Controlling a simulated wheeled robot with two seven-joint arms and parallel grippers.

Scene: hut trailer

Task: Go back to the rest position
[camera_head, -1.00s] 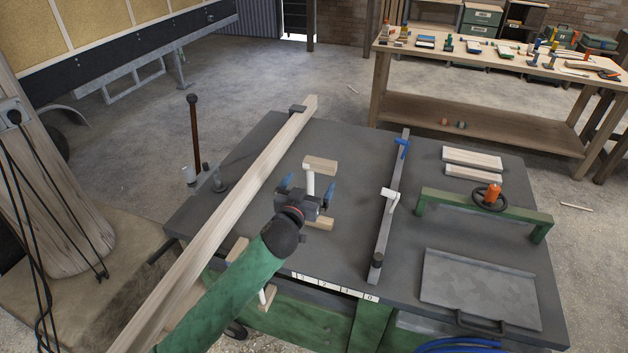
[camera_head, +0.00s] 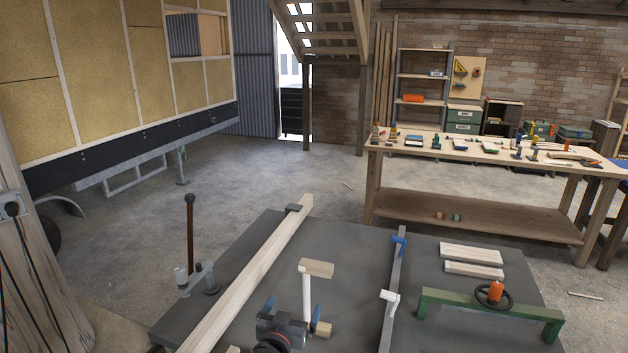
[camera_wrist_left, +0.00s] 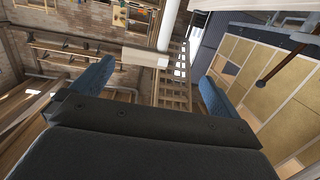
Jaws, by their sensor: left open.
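My left gripper (camera_head: 292,312) is open at the bottom of the head view, above the dark workbench top (camera_head: 345,245). Its two blue fingers are spread with nothing gripped. A white rod (camera_head: 306,292) with a wooden block (camera_head: 316,267) at its far end stands just beyond the fingers; another wooden piece shows beside the right finger. In the left wrist view the open fingers (camera_wrist_left: 152,88) frame empty space, with the wooden block (camera_wrist_left: 146,56) and white rod (camera_wrist_left: 170,28) ahead of them. My right gripper is not in view.
A long wooden beam (camera_head: 252,272) lies along the bench's left side, near an upright lever (camera_head: 190,235). Right are a metal bar with a blue clamp (camera_head: 398,242), light boards (camera_head: 472,254) and a green frame with handwheel (camera_head: 490,305). A tool table (camera_head: 480,160) stands behind; open floor lies between.

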